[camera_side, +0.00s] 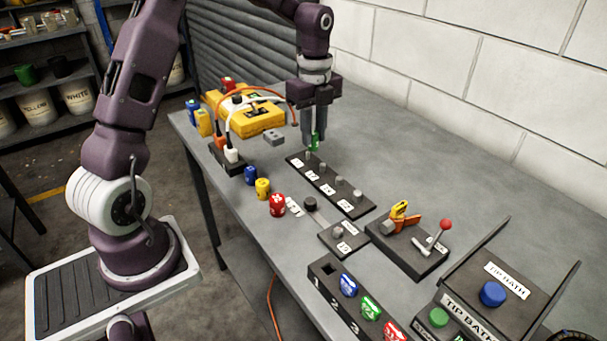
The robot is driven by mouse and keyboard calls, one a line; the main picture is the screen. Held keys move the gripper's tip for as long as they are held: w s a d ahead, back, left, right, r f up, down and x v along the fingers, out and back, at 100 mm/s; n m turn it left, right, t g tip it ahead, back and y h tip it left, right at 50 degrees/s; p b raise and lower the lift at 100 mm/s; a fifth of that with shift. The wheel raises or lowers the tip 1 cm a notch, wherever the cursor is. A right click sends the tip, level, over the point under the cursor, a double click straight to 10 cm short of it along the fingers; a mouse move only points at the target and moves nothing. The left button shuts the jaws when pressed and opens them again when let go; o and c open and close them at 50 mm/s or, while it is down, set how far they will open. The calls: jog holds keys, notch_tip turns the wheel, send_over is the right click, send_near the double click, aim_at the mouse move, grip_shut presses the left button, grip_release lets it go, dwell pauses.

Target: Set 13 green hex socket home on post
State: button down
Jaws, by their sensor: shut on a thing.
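A small green hex socket (315,140) hangs upright between the fingers of my gripper (315,125). My gripper points straight down and is shut on the socket. Below it is a long black rail (352,206) with several short grey posts and white number labels. The socket is over the far end of the rail, close to the post (309,156) there. I cannot tell whether the socket touches that post or is just above or behind it. The nearer posts (340,182) on the rail are bare.
A yellow case (252,117) with orange and white cables stands left of my gripper. Red, yellow and blue pieces (277,205) stand along the table's left side. A lever fixture (408,245) and a tip bath box (500,285) are at the front right. The table right of the rail is clear.

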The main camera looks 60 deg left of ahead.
jog(key=w+a+r, duration=0.2)
jog(key=w+a, duration=0.1)
jog(key=a, duration=0.3)
jog(key=shift+s+f, duration=0.1)
jog(key=shift+f, duration=2.95)
jog(key=shift+f, duration=1.7)
jog(key=c, duration=1.1)
grip_release()
jog(key=shift+c, duration=0.2)
jog(key=o, duration=0.3)
jog(key=shift+r, duration=0.1)
jog(key=shift+r, duration=3.4)
